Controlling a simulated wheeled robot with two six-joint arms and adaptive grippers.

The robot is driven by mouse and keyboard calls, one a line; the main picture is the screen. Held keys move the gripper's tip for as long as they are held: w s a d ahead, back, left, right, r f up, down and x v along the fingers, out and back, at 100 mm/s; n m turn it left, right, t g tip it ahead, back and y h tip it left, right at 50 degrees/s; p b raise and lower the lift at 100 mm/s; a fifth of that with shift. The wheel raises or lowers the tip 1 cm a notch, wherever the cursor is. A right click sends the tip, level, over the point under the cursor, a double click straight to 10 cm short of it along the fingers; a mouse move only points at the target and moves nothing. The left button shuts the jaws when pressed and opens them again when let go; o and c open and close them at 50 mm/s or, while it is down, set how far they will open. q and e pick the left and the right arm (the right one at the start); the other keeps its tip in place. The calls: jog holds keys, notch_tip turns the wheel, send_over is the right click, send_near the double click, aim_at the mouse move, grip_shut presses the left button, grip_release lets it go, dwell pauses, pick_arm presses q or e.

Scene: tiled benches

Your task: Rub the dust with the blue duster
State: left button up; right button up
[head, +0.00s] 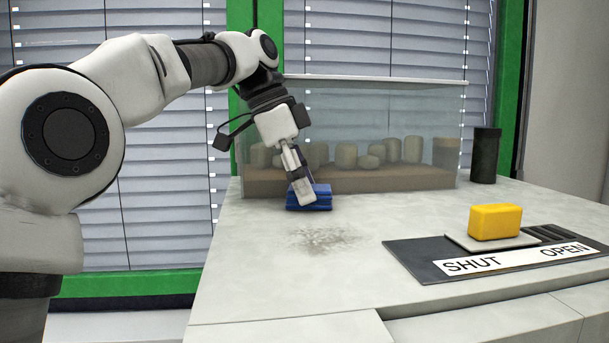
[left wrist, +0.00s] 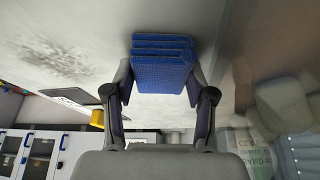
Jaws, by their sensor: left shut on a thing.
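The blue duster (head: 321,200) is at the back of the pale bench, in front of the glass tank. My left gripper (head: 302,192) reaches down to it from the upper left and is shut on it. In the left wrist view the duster (left wrist: 162,62) sits between the two fingers (left wrist: 160,92). The grey dust patch (head: 325,238) lies on the bench just in front of the duster, apart from it. The dust (left wrist: 60,50) also shows in the left wrist view, to the left of the duster. My right gripper is not in view.
A glass tank (head: 400,120) with several pale stones stands behind the duster. A dark cylinder (head: 485,155) stands at the back right. A yellow block (head: 495,221) rests on a dark panel (head: 425,262) marked SHUT and OPEN.

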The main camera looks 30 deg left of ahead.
aim_at(319, 190)
pick_arm(q)
jog(key=shift+w+d, duration=0.2)
jog(key=shift+d, duration=0.1)
jog(key=shift+w+d+f+p, duration=0.15)
jog(key=shift+w+d+p, duration=0.25)
jog(key=shift+d+p, duration=0.1)
jog(key=shift+s+d+f+b, duration=0.1)
jog(key=shift+s+d+b, duration=0.1)
jog(key=shift+s+b, duration=0.15)
jog(key=shift+s+d+b, duration=0.3)
jog(key=shift+s+d, duration=0.2)
jog(key=shift+s, duration=0.2)
jog(key=shift+s+d, duration=0.4)
jog(key=shift+s, duration=0.05)
jog(key=shift+s+d+b, duration=0.3)
jog(key=shift+s+d+f+b, duration=0.1)
jog(key=shift+s+d+b, duration=0.3)
jog(key=shift+s, duration=0.3)
jog(key=shift+s+d, duration=0.3)
jog(key=shift+s, duration=0.15)
jog(key=s+d+b, duration=0.1)
jog(key=s+b, duration=0.1)
jog(key=b, duration=0.3)
jog(key=shift+d+f+b, duration=0.15)
jog(key=shift+d+b, duration=0.2)
jog(key=shift+d, duration=0.05)
jog(key=shift+s+d, duration=0.1)
jog(key=shift+s, duration=0.1)
jog(key=shift+r, duration=0.3)
jog(key=shift+r, duration=0.1)
